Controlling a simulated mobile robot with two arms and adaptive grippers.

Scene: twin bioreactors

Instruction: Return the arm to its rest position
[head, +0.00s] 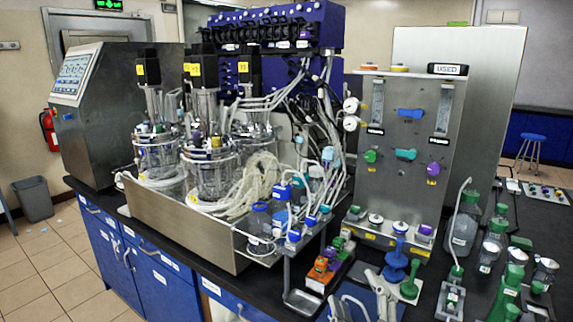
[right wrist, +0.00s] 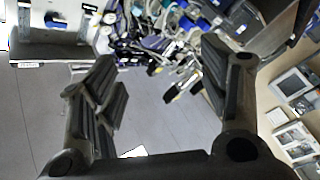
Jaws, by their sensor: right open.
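My right gripper (right wrist: 162,75) shows large in the right wrist view, with its two dark padded fingers spread wide apart. Nothing is between the fingers. Behind them are a grey floor and a blurred clutter of tubes, blue parts and bottles, apart from the fingers. In the head view, pale jointed parts show at the bottom edge, right of centre, but I cannot make out fingertips there. My left gripper is in neither view.
Twin glass bioreactors (head: 210,170) stand in a steel tray (head: 180,225) on the black bench. A steel valve panel (head: 400,150) is to their right. Green-capped bottles (head: 463,228) crowd the right side. An orange block (head: 322,272) sits near the front edge. Floor shows at left.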

